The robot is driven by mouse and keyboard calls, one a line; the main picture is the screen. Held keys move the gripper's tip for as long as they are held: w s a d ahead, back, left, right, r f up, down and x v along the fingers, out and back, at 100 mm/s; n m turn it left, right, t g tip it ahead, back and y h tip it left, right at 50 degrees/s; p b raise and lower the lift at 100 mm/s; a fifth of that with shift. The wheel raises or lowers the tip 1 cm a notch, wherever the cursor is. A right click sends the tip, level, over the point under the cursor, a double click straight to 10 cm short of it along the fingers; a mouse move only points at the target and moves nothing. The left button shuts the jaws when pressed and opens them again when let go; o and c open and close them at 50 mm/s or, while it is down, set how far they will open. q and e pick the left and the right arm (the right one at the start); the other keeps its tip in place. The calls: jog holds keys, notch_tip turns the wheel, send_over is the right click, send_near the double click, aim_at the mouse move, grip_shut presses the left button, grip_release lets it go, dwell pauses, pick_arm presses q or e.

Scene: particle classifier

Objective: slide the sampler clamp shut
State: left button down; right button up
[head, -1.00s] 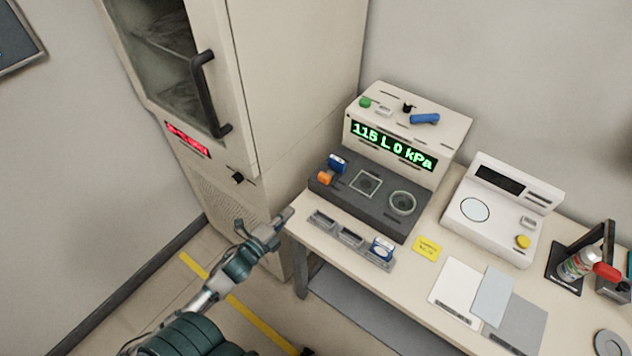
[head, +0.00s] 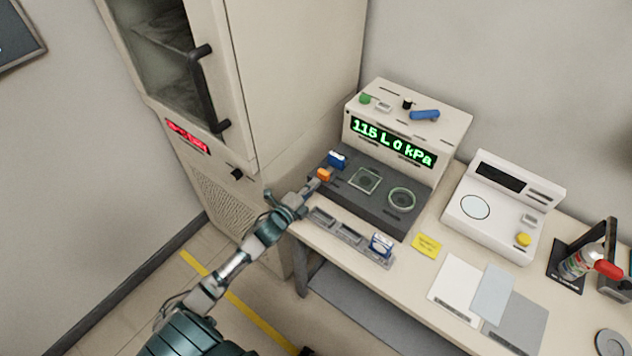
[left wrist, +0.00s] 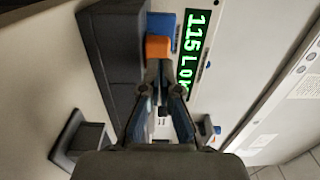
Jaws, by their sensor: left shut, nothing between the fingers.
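The sampler (head: 386,215) is a dark deck with a beige console behind it, whose green display reads "115 L 0 kPa". At the deck's left end are a small orange block (head: 324,174) and a blue block (head: 337,159), which look like the clamp's parts. My left gripper (head: 313,186) is shut and empty, its tips at or very near the orange block; I cannot tell if they touch. In the left wrist view the fingertips (left wrist: 160,68) point at the orange block (left wrist: 158,47), with the blue block (left wrist: 161,24) beyond it. My right gripper is not in view.
A slotted tray (head: 348,235) with a blue-and-white item (head: 381,245) lies along the table's front edge. A tall cabinet (head: 270,80) with a black handle stands close on the left. A white scale (head: 500,210), papers and a spray can (head: 578,262) are to the right.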

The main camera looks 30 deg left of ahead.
aim_at(321, 175)
pick_arm(q)
jog(key=shift+w+d, duration=0.15)
jog(key=shift+w, duration=0.35)
jog(key=shift+w+d, duration=0.1)
jog(key=shift+w, duration=0.3)
jog(key=shift+a, duration=0.45)
jog(key=shift+w, duration=0.35)
jog(key=shift+w+d, duration=0.15)
jog(key=shift+w, duration=0.4)
jog(key=shift+w+r, duration=0.1)
jog(key=shift+w, duration=0.05)
jog(key=shift+d, duration=0.15)
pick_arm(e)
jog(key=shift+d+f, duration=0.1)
